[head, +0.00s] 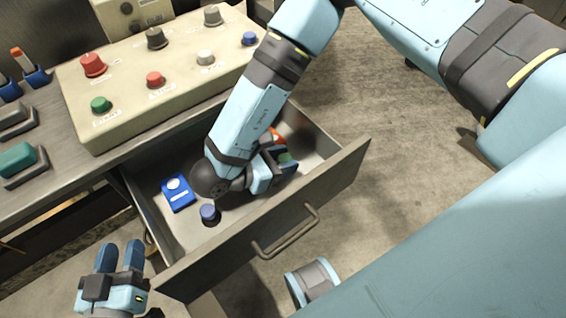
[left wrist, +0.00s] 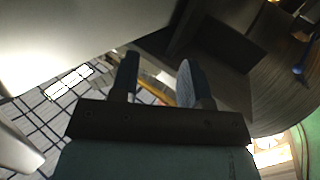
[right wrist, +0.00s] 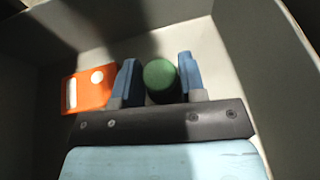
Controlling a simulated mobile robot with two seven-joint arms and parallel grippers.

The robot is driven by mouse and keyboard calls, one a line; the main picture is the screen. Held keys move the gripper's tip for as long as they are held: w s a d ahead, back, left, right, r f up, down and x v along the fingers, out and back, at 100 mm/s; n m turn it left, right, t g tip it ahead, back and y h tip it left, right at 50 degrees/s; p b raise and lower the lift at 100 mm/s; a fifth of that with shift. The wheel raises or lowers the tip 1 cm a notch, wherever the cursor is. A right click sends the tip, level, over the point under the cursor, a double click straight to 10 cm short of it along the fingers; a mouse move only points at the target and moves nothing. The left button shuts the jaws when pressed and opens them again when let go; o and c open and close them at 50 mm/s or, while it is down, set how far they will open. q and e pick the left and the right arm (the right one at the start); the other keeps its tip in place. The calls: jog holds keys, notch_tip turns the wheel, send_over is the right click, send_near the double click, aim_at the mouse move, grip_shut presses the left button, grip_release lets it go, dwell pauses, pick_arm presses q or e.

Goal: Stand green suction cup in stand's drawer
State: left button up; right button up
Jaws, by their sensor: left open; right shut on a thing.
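The stand's drawer (head: 338,180) is pulled open. My right gripper (head: 280,163) is down inside its right part, shut on the green suction cup (head: 287,157). In the right wrist view the round green top of the cup (right wrist: 159,78) shows between the two blue fingers, above the pale drawer floor. The cup's lower part is hidden, so I cannot tell whether it touches the floor. My left gripper (head: 121,256) is open and empty, outside the drawer at the lower left; its spread fingers show in the left wrist view (left wrist: 157,78).
In the drawer lie a blue box (head: 178,192), a dark blue round piece (head: 209,214) and an orange box (right wrist: 90,90) beside my right fingers. A beige control panel (head: 165,75) with several coloured knobs stands on top. The drawer handle (head: 287,233) sticks out in front.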

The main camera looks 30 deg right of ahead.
jog(key=shift+f, duration=0.5)
jog(key=shift+r, duration=0.1)
pick_arm(q)
jog(key=shift+d+r, duration=0.2)
jog(key=shift+r, duration=0.15)
pick_arm(e)
jog(key=o, duration=0.9)
